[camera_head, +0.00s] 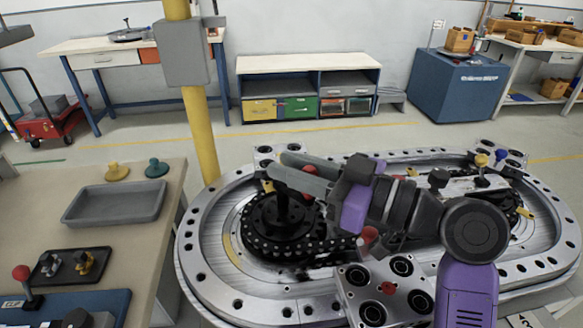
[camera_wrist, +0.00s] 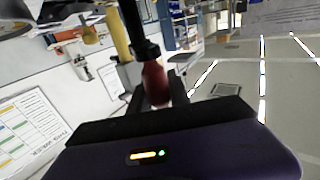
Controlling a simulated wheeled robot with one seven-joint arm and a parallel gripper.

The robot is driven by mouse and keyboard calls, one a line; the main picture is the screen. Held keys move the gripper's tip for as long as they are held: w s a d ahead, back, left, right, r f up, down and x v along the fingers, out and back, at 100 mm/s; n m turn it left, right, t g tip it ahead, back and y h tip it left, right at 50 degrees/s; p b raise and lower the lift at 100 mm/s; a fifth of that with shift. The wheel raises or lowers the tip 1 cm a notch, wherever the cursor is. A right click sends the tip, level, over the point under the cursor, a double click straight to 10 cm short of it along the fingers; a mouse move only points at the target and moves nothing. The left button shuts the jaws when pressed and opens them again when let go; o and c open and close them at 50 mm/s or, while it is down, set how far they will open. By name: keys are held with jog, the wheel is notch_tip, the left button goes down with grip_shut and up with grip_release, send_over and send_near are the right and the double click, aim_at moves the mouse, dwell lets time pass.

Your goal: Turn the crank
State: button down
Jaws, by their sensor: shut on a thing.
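The crank has a red handle (camera_wrist: 155,84) on a dark shaft (camera_wrist: 131,18), seen close up in the wrist view. In the head view a bit of the red handle (camera_head: 309,178) shows behind my gripper (camera_head: 278,166). The crank's black post stands over the round black sprocket hub (camera_head: 283,222) at the left end of the ring track (camera_head: 207,285). My gripper reaches in from the right with its fingers shut on the red handle. The fingers and wrist hide part of the handle and crank arm.
A bench (camera_head: 150,215) with a grey tray (camera_head: 117,202), knobs and a red-tipped lever (camera_head: 21,273) stands left. A yellow post (camera_head: 203,140) rises just behind the track. A block with round holes (camera_head: 388,290) sits on the track's near side. Open floor lies behind.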

jog(key=c, duration=1.2)
grip_release()
jog(key=shift+a+p, duration=0.1)
jog(key=shift+p, duration=0.25)
